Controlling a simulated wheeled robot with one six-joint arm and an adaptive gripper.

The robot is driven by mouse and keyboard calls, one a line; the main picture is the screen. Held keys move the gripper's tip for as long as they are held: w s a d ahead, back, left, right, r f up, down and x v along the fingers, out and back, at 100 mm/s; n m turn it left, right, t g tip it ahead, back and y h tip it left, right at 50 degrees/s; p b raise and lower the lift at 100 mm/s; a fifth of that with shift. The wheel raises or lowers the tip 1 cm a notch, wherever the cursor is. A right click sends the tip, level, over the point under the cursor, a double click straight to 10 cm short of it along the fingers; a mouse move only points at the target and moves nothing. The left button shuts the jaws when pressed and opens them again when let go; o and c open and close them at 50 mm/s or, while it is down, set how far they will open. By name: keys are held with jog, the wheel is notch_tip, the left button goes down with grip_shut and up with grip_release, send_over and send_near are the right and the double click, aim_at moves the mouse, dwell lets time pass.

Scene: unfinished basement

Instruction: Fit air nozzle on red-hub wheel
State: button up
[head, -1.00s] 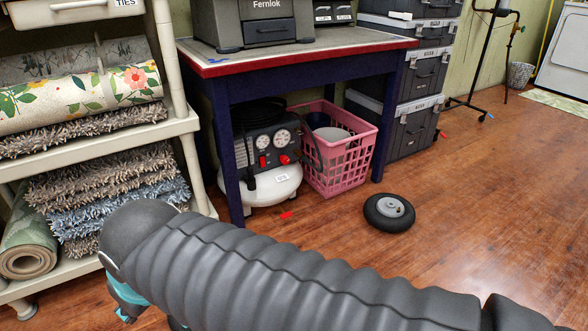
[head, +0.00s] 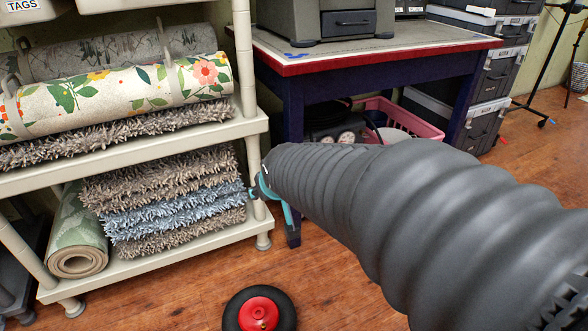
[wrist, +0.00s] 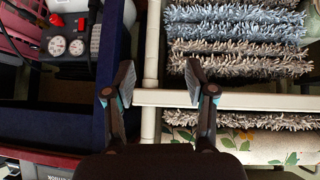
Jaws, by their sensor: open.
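The red-hub wheel (head: 258,312) lies flat on the wood floor at the bottom of the head view, partly cut off by the frame. I cannot make out the air nozzle clearly. My gripper (wrist: 150,88) is open and empty, its two fingers spread in front of the table side and the shelf post. In the head view only its teal part (head: 272,192) shows beside the shelf.
A shelf rack (head: 180,260) holding rolled and folded rugs stands at left. The red-edged table (head: 375,60) stands right of it. A pink basket (head: 400,117) sits under the table, partly behind my arm. Black stacked cases (head: 485,125) stand at right. Floor around the wheel is clear.

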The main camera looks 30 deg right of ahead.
jog(key=w+d+f+t+h+p, duration=0.1)
jog(key=w+d+f+t, duration=0.1)
jog(key=w+d+f, duration=0.4)
jog(key=w+d+f+t+h, duration=0.1)
jog(key=w+d+f+t, duration=0.1)
jog(key=w+d+f, duration=0.4)
jog(key=d+f+m+t+h+p, duration=0.1)
jog(key=d+f+m+t+h, duration=0.3)
jog(key=d+f, duration=0.75)
jog(key=shift+n+t+y, duration=0.3)
jog(key=shift+n+y, duration=0.3)
jog(key=shift+y, duration=0.3)
jog(key=x, duration=1.3)
jog(key=shift+w+a+f, duration=0.1)
jog(key=shift+a, duration=0.05)
grip_shut()
